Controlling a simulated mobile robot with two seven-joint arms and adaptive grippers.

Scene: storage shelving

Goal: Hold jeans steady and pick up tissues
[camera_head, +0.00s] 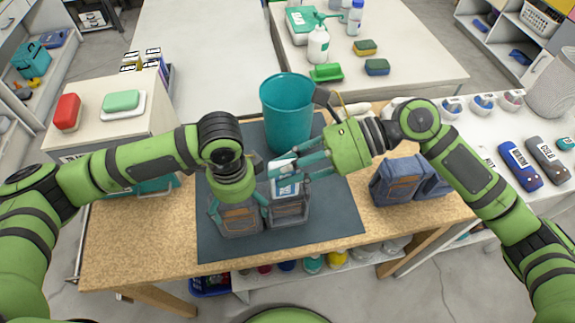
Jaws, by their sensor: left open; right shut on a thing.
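Two folded pairs of dark denim jeans stand side by side on a dark mat (330,228): a left pair (238,223) and a right pair (289,211). A white and teal tissue pack (286,188) is at the top of the right pair; I cannot tell whether it still touches the jeans. My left gripper (239,212) is open, with its fingers pointing down on either side of the left pair. My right gripper (279,172) reaches in from the right and is shut on the tissue pack, partly covering it.
A teal bin (287,112) stands behind the jeans, close to both grippers. The mat's front right part is clear.

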